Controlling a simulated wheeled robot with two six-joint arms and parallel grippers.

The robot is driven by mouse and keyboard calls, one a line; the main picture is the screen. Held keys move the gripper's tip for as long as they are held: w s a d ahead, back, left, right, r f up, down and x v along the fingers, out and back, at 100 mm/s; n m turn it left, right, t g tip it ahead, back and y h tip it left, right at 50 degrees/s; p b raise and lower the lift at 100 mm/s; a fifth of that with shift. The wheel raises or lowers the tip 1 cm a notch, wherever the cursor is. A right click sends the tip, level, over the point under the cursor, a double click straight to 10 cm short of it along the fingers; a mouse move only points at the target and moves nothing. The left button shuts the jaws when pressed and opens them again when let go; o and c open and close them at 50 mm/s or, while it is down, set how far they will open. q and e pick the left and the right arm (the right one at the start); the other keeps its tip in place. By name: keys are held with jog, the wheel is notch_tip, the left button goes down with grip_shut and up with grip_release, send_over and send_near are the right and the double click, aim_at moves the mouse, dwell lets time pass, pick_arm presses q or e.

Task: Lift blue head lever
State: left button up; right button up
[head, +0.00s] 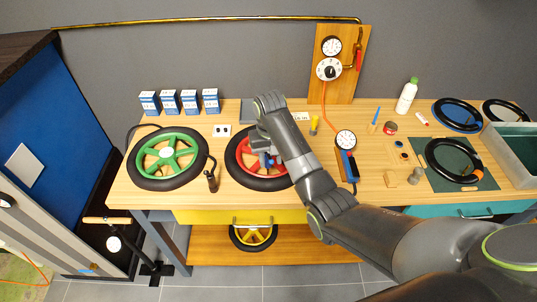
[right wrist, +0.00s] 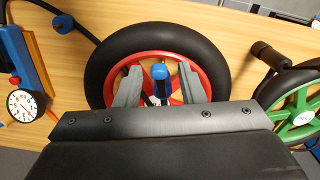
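The blue head lever (right wrist: 160,71) shows in the right wrist view, upright over the lower part of the red wheel (right wrist: 190,57). In the head view a small blue part (head: 265,160) shows at the red wheel (head: 243,151), partly hidden by my right arm. My right gripper (right wrist: 160,69) is open, with one finger on each side of the blue lever and gaps visible between. In the head view my right gripper (head: 263,150) is over the red wheel on the bench. My left gripper is not in view.
A green wheel (head: 166,158) lies left of the red one, with a black-handled tool (head: 211,180) beside it. A blue pump with a gauge (head: 346,141) lies to the right. Several blue boxes (head: 189,102) stand behind. A green mat (head: 484,178) with a tyre is farther right.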

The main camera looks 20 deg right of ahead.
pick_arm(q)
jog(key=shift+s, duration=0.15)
pick_arm(e)
jog(key=shift+s, duration=0.1)
jog(key=shift+c, duration=1.2)
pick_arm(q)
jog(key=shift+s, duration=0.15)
pick_arm(e)
grip_shut()
